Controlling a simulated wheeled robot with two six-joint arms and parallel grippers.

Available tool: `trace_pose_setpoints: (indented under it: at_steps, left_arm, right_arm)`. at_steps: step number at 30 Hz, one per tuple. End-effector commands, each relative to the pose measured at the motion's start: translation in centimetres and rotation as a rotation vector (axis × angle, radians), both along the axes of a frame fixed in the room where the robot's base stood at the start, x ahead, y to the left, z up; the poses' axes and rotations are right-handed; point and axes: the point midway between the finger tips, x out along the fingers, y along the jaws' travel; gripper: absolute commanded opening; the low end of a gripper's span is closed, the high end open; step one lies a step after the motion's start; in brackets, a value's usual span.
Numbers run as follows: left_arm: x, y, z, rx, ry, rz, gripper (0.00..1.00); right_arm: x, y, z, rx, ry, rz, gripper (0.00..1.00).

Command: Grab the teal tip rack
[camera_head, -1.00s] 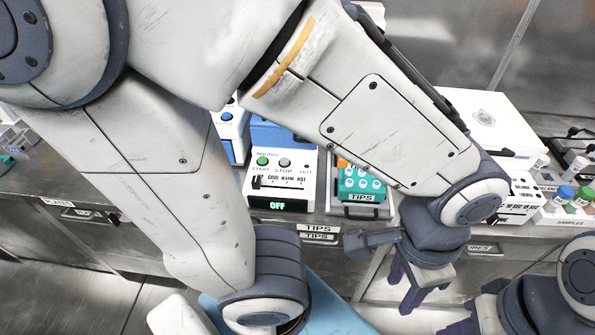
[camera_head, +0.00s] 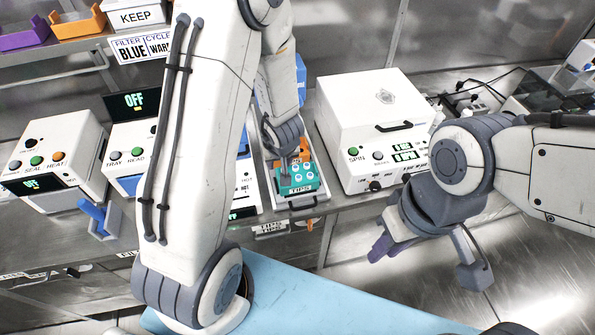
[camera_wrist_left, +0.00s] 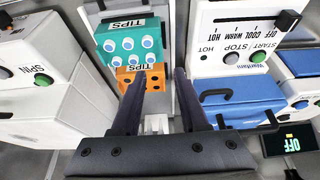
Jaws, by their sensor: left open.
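The teal tip rack (camera_head: 298,181) with pale blue round tops sits in the front of a narrow grey tray labelled TIPS (camera_head: 295,203). In the left wrist view the teal rack (camera_wrist_left: 130,44) is beyond my fingertips, with an orange rack (camera_wrist_left: 127,76) beside it. My left gripper (camera_wrist_left: 158,72) is open and empty. One finger overlaps the orange rack; the other is to the right of it. In the head view my left wrist is above the tray and hides part of both racks. My right gripper (camera_head: 388,246) hangs apart, right of the tray; its finger gap is unclear.
A white spin machine (camera_head: 365,125) stands right of the tray. A white warmer with START and STOP buttons (camera_wrist_left: 235,40) stands on the tray's other side. A sealing machine (camera_head: 55,155) is at the left. A light blue surface (camera_head: 300,300) lies in front.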

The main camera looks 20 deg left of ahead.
Motion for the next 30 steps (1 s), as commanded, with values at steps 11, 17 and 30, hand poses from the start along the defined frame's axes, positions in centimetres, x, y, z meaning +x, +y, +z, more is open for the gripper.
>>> trace_pose_setpoints:
  at_steps: [11, 17, 30]
  left_arm:
    - [1.4, 1.2, -4.7, 0.002, 0.0, 0.005, 0.44]
    - [2.1, 1.8, -7.2, 0.002, 0.003, 0.006, 0.44]
    - [3.0, 2.4, -9.2, 0.001, -0.001, 0.004, 0.44]
  right_arm:
    - [0.0, 0.0, -2.7, -0.001, 0.001, 0.002, 0.27]
    - [0.0, 0.0, -3.7, -0.001, 0.001, 0.002, 0.27]
    - [0.0, 0.0, -4.1, -0.001, 0.001, 0.002, 0.27]
